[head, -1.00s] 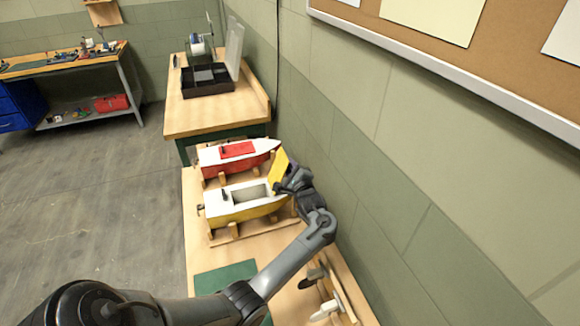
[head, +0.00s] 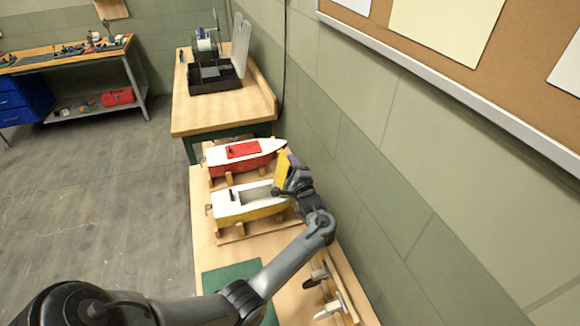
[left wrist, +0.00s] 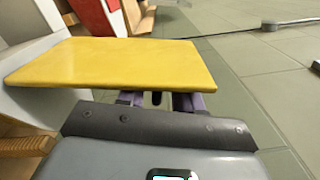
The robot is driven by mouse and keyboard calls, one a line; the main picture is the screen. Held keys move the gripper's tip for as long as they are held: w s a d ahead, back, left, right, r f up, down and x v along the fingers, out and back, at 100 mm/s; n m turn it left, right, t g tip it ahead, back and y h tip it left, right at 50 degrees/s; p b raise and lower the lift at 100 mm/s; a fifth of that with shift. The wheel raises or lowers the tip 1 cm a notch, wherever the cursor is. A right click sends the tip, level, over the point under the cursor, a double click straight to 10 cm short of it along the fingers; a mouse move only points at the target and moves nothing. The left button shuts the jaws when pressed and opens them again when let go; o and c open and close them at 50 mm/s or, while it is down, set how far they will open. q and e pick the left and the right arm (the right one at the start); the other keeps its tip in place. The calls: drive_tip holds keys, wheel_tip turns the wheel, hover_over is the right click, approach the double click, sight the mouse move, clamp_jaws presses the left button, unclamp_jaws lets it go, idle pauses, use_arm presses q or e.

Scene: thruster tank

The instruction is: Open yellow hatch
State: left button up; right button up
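The yellow hatch (head: 284,168) is raised on edge at the right, bow end of the white-and-yellow boat (head: 243,209). The boat's deck opening (head: 257,195) is uncovered. My left gripper (head: 293,164) is against the right side of the hatch, with a purple fingertip showing beside it. In the left wrist view, the hatch (left wrist: 120,65) is a flat yellow panel across the gripper (left wrist: 157,100). The two purple fingers stand apart with a gap between them, and the panel hides their tips. My right gripper is not in view.
A red-and-white boat (head: 225,158) with a red hatch (head: 243,149) sits just behind on the workbench. The wall (head: 355,150) is close on the right. A green mat (head: 225,278) and tools (head: 325,300) lie nearer. A black organiser (head: 215,78) is on the far bench.

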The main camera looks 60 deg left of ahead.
use_arm(q)
drive_tip(key=shift+d+f, duration=0.1)
drive_tip(key=p+v, duration=0.1)
drive_tip(key=v, duration=0.9)
drive_tip(key=shift+s+d, duration=0.15)
drive_tip(key=shift+d, duration=0.15)
